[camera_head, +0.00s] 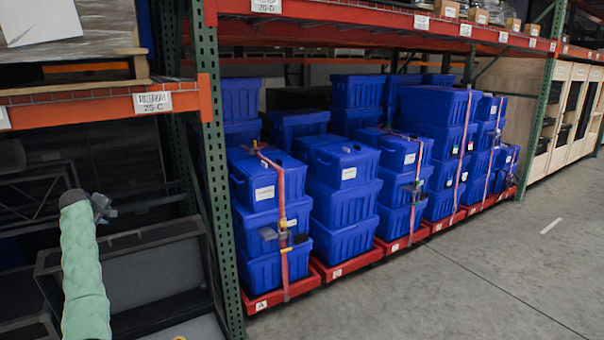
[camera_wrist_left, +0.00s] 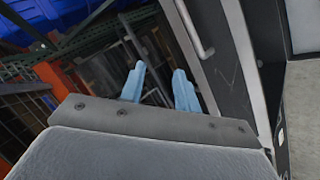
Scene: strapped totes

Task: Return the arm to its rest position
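My left arm, in a pale green sleeve, rises at the left of the head view, with my left gripper (camera_head: 103,208) at its upper end. The gripper is small and partly hidden there, in front of dark shelving. In the left wrist view the two light blue fingers of my left gripper (camera_wrist_left: 160,82) stand apart with nothing between them, so it is open and empty. My right arm and gripper are in neither view.
A green rack post (camera_head: 212,180) and an orange beam (camera_head: 60,106) stand near my left arm. Stacked blue totes (camera_head: 265,190), some strapped, sit on red bases (camera_head: 280,294) beyond. The concrete floor (camera_head: 450,280) at the right is clear. A dark frame (camera_wrist_left: 215,70) is close in the wrist view.

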